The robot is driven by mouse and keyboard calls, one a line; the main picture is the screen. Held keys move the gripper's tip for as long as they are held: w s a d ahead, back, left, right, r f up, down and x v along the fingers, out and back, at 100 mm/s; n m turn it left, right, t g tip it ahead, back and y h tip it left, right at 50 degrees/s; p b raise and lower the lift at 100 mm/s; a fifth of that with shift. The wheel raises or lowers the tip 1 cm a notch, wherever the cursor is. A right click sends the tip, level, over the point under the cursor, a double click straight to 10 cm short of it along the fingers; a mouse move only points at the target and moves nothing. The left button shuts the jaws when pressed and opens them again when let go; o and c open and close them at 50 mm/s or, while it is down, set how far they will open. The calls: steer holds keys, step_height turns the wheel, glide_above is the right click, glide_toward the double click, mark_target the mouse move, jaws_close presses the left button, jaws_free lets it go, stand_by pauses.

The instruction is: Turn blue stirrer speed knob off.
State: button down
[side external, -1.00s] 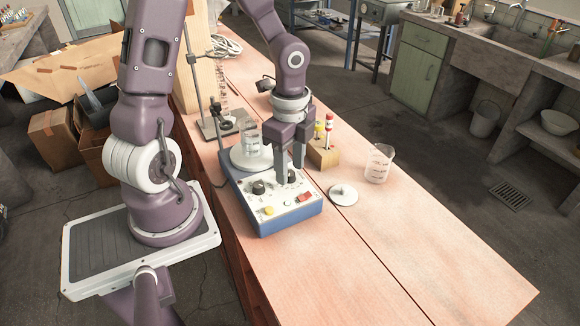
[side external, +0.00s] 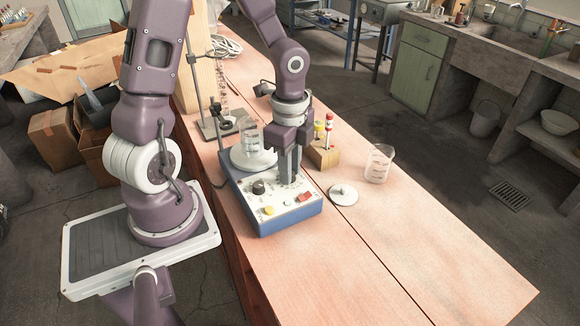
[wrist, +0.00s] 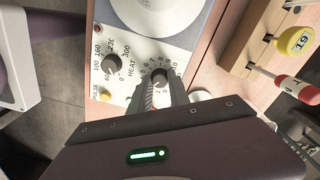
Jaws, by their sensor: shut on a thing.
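The blue stirrer (side external: 290,224) has a white panel with two dark knobs. My gripper (side external: 290,180) points straight down over the panel. Its fingers are shut on the right-hand knob, the speed knob (wrist: 160,75), which is partly hidden between them in the wrist view. A printed number scale runs around this knob. Its pointer cannot be read clearly. The heat knob (wrist: 109,65) is to the left, free of the gripper; it also shows in the side view (side external: 258,187). A glass beaker (side external: 251,138) stands on the round white plate (side external: 250,161).
A yellow button (side external: 268,211) and a red switch (side external: 306,196) are on the panel. A wooden block (side external: 324,154) with red and yellow tools stands close on the right. A white disc (side external: 343,194) and another beaker (side external: 379,164) are farther right. The front bench is clear.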

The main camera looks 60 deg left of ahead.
steer(key=n, duration=0.6)
steer(key=shift+n, duration=0.4)
steer(key=n, duration=0.3)
steer(key=shift+n, duration=0.3)
steer(key=shift+w+n, duration=0.1)
steer(key=shift+n, duration=1.7)
steer(key=c, duration=1.2)
jaws_free()
steer(key=shift+c, duration=0.2)
step_height(320, 180, up, 7)
steer(key=shift+r, duration=0.1)
